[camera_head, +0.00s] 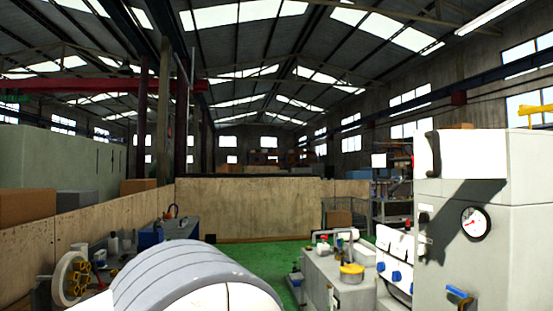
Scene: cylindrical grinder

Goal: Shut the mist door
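No part that I can name with certainty as the mist door shows. A white panel-like part (471,154) with a black curved strip on its left edge is at the upper front of a grey cabinet (510,240) on the right; I cannot tell whether it is the door. A dark slanted shadow falls on the cabinet beside a round gauge (474,223). Neither of my grippers is in view.
A large rounded grey and white shape (185,275) fills the bottom left of centre. Blue knobs (396,276) and a yellow-capped part (352,270) are left of the cabinet. Green floor (275,262) is open before a wooden partition (250,207).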

